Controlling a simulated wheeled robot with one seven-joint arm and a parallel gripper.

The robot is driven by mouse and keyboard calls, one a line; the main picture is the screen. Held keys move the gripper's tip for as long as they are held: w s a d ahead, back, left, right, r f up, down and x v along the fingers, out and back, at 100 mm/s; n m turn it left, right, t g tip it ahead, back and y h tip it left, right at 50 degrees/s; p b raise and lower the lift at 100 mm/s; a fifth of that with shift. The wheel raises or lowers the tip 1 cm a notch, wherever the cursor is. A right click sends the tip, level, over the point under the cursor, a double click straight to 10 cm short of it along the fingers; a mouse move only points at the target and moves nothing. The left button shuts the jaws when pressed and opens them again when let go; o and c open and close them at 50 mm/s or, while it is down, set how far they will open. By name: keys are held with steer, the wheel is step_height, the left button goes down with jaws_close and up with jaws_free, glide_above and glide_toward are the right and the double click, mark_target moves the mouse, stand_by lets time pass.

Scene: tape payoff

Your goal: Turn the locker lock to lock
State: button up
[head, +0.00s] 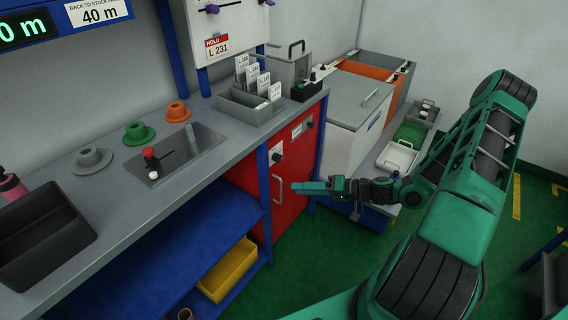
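The red locker (290,211) stands under the right end of the bench, and its front looks closed. A dark round lock knob (277,156) sits on a pale plate high on its left part. A pale vertical handle (278,188) is below the knob. A second small dark knob (310,123) shows near the upper right edge. The way the lock points is too small to tell. My gripper (296,187) reaches in from the right, its fingers pointing left in front of the locker, below and right of the lock knob and apart from it in the picture. Its finger gap is not visible.
Above is the grey bench top (130,192) with a card holder (246,105) and colored spools. A blue bench post (264,190) borders the locker on the left. A grey-white bin (356,125) and white tray (397,156) stand right. Green floor lies open in front.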

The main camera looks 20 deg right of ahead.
mark_target(278, 158)
steer(key=w+d+m+t+h, duration=0.2)
steer(key=w+d+m+t, duration=0.2)
steer(key=w+d+t, duration=0.15)
steer(key=x, duration=1)
steer(key=shift+a+r, duration=0.55)
steer(key=shift+r, duration=0.05)
steer(key=shift+t, duration=0.25)
steer(key=shift+c, duration=0.2)
jaws_close()
